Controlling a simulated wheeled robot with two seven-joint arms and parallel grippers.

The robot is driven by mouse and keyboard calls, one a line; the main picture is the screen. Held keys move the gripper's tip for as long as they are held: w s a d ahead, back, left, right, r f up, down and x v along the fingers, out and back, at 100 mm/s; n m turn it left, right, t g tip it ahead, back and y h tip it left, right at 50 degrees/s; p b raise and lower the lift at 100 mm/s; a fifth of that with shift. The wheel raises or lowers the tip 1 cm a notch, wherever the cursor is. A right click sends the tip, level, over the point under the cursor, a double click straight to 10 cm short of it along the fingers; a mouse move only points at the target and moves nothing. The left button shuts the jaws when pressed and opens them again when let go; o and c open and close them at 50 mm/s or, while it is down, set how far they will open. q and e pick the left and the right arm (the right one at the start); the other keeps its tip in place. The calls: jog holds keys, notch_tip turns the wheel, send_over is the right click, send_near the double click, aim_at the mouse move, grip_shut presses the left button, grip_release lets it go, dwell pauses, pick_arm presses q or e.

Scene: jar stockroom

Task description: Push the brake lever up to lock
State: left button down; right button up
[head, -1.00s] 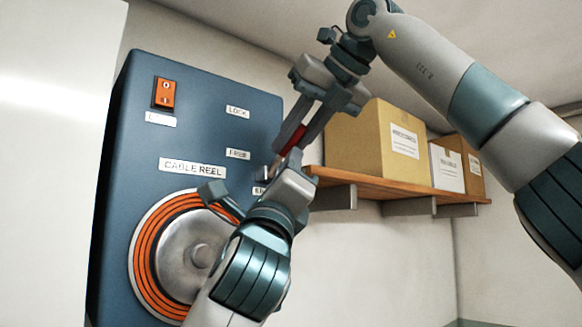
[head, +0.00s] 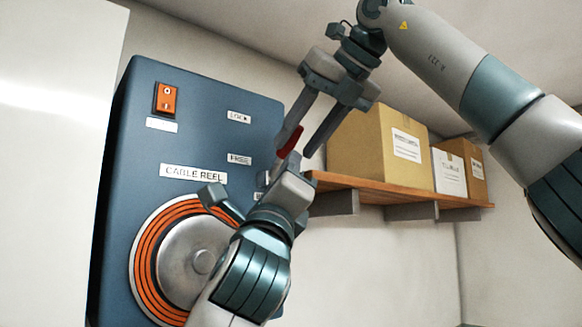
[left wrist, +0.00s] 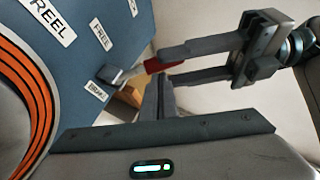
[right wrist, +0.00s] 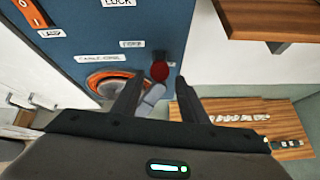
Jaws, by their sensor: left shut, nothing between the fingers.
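The brake lever has a red handle (head: 290,141) that sticks out from the right part of the blue cable reel panel (head: 200,115). In the left wrist view its grey base (left wrist: 110,73) lies between the FREE and BRAKE labels. My right gripper (head: 293,154) is open, its fingers spread on either side of the red handle. The right wrist view shows the round red end (right wrist: 160,71) between the fingertips, with no clear contact. My left gripper (left wrist: 162,78) is shut and empty, close below the handle; whether it touches is unclear. Its fingertips are partly hidden in the head view.
The LOCK label (head: 239,117) is above the FREE label (head: 239,159). The orange reel (head: 150,262) and an orange switch (head: 166,98) are on the panel. A wooden shelf (head: 400,192) with cardboard boxes (head: 375,140) stands close to the right.

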jog(key=v, duration=0.9)
jog(key=shift+s+d, duration=0.3)
jog(key=shift+r, duration=0.15)
